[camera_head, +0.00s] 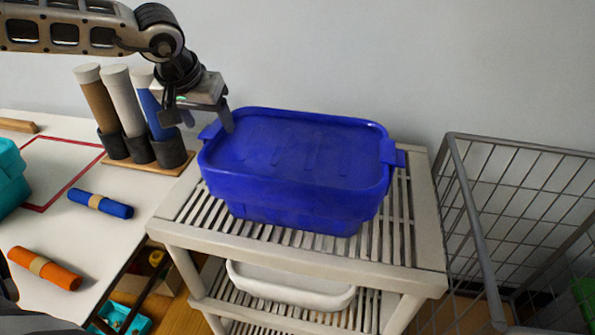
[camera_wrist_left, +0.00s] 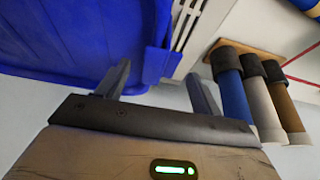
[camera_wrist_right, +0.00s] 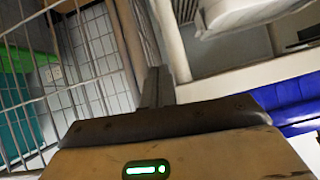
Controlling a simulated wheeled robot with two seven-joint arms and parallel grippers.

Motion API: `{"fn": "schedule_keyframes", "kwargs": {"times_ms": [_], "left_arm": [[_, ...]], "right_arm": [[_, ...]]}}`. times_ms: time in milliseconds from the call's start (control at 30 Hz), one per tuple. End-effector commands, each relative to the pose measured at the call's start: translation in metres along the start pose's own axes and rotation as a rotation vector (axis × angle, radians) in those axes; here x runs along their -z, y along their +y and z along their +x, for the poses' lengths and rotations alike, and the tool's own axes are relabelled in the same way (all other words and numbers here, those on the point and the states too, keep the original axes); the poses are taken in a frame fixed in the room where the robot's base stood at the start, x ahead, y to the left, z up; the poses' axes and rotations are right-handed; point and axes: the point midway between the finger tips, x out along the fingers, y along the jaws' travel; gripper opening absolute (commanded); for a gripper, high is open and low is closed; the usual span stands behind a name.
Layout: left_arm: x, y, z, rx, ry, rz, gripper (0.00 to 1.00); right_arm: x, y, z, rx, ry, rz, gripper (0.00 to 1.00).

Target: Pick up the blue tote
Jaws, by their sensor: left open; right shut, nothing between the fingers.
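The blue tote (camera_head: 290,185) with a closed lid sits upright on the top slatted shelf of a beige rack (camera_head: 200,245). It has a small handle at each end. My left gripper (camera_head: 199,124) is open at the tote's left end, its fingers pointing down. One finger is over or at the tote's rim and the other is outside it. In the left wrist view the tote (camera_wrist_left: 75,35) and its handle edge show by the left gripper (camera_wrist_left: 158,85); contact cannot be told. My right gripper (camera_wrist_right: 155,88) is shut and empty, low beside the rack; part of the tote (camera_wrist_right: 295,100) shows there.
A wire cart (camera_head: 520,185) stands right of the rack. A white bin (camera_head: 290,288) is on the lower shelf. Left, a white table holds upright rolls (camera_head: 122,100) in a stand close to my left gripper, a blue roll (camera_head: 100,204), an orange roll (camera_head: 45,268) and a teal bin (camera_head: 10,180).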

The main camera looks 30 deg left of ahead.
Motion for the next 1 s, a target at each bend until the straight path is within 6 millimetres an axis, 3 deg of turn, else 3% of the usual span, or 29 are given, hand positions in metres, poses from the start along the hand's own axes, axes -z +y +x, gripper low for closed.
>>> {"fn": "schedule_keyframes", "kwargs": {"times_ms": [100,400,633,1000], "left_arm": [[-0.0001,-0.0002,0.0125,0.001,-0.001,-0.001,0.66],[0.0003,0.0,0.0151,0.0,0.001,0.0,0.64],[0.0002,-0.0001,0.015,0.0,0.001,0.0,0.0],[0.0027,0.0005,0.0118,-0.002,0.006,-0.002,0.0]], "right_arm": [[0.0004,0.0001,0.0004,0.0,0.001,0.0,0.0],[0.0002,0.0001,0.0005,0.0,0.001,-0.001,0.0],[-0.0005,0.0002,0.0007,0.0,0.0,-0.001,0.0],[-0.0015,0.0003,0.0011,-0.001,-0.002,-0.001,0.0]]}}
